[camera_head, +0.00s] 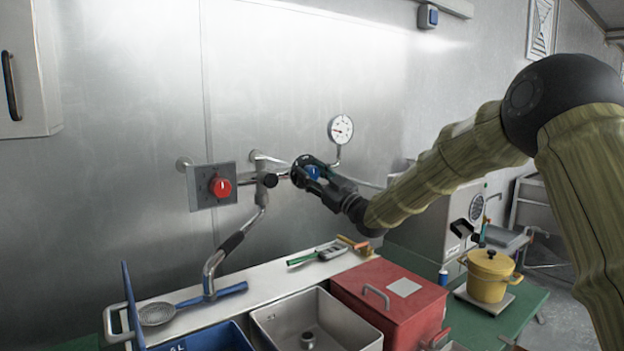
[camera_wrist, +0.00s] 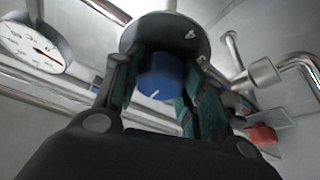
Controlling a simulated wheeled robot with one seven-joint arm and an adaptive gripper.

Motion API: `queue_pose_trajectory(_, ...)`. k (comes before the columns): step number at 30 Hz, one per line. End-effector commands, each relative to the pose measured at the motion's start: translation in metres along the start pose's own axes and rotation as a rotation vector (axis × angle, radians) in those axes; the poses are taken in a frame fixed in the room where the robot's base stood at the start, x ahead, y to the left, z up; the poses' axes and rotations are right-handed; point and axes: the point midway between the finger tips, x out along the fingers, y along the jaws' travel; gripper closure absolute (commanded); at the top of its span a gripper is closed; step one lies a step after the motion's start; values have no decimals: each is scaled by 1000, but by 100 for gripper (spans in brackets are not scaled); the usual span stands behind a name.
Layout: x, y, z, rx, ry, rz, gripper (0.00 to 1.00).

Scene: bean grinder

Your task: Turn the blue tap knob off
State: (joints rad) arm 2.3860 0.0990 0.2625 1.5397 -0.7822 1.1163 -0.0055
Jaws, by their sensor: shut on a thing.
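The blue tap knob (camera_head: 313,172) sits on a dark round dial on the wall pipework, mostly covered by my gripper in the head view. In the wrist view the blue knob (camera_wrist: 160,77) shows a white pointer line aimed down and left. The dark dial (camera_wrist: 185,30) behind it carries white figures, one a 4. My gripper (camera_head: 318,178) reaches in from the right. Its fingers (camera_wrist: 155,95) stand on both sides of the knob and are shut on it.
A red knob (camera_head: 221,187) on a grey plate is left of the dial. A pressure gauge (camera_head: 341,129) stands above right. Below are a spout (camera_head: 213,265), a steel sink (camera_head: 345,330), a red box (camera_head: 385,300) and a yellow pot (camera_head: 489,277).

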Motion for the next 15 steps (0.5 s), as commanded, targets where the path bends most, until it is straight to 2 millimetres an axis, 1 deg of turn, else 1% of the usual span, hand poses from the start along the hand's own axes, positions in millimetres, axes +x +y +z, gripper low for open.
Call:
queue_pose_trajectory(6,0,0,1,75,0,32,83)
queue_pose_trajectory(15,0,0,1,106,-2,45,83)
